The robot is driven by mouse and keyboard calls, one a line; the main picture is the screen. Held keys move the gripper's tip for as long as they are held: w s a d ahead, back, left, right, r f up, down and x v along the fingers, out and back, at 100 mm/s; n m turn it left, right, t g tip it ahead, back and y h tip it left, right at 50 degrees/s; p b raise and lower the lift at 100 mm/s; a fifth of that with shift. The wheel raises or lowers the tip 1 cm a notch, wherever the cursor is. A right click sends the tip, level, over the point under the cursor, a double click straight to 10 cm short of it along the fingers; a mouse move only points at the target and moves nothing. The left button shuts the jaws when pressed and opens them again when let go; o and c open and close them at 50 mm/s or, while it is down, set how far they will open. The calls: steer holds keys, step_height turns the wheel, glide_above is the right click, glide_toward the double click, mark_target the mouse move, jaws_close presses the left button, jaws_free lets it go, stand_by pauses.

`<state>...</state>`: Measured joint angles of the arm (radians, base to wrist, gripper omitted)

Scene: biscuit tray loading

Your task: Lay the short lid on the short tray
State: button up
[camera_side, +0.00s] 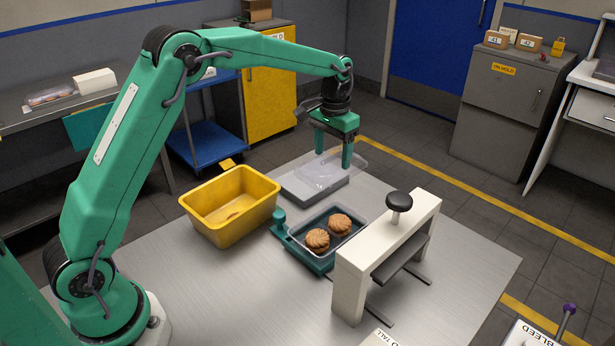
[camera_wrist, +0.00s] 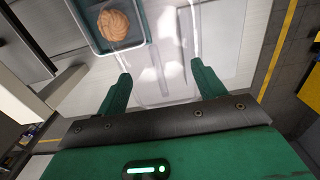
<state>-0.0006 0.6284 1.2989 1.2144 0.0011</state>
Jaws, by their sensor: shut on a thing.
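The short lid is a clear, see-through sheet (camera_side: 318,174), held between the two green fingers of my gripper (camera_side: 334,160). In the side view it is over the grey block (camera_side: 313,196), overhanging its right edge; the gap beneath is hard to judge. In the wrist view the clear lid (camera_wrist: 150,88) shows between and beyond the fingers of my gripper (camera_wrist: 161,80). The tray's rim (camera_wrist: 92,48) shows at the wrist view's upper left.
A white press with a black knob (camera_side: 399,201) stands close right of the tray. A yellow bin (camera_side: 231,232) stands to its left. The steel table (camera_side: 225,300) is bare at the front left. A purple-knobbed lever (camera_side: 569,309) is at bottom right.

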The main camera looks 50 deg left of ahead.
steer(key=shift+d, duration=0.1)
steer(key=s+d, duration=0.7)
steer(key=s, duration=0.2)
steer(key=shift+d+f, duration=0.2)
steer(key=shift+d, duration=0.2)
steer(key=shift+f, duration=0.15)
steer(key=shift+f, duration=3.2)
steer(key=shift+f, duration=0.4)
steer(key=o, duration=1)
steer(key=shift+r, duration=0.2)
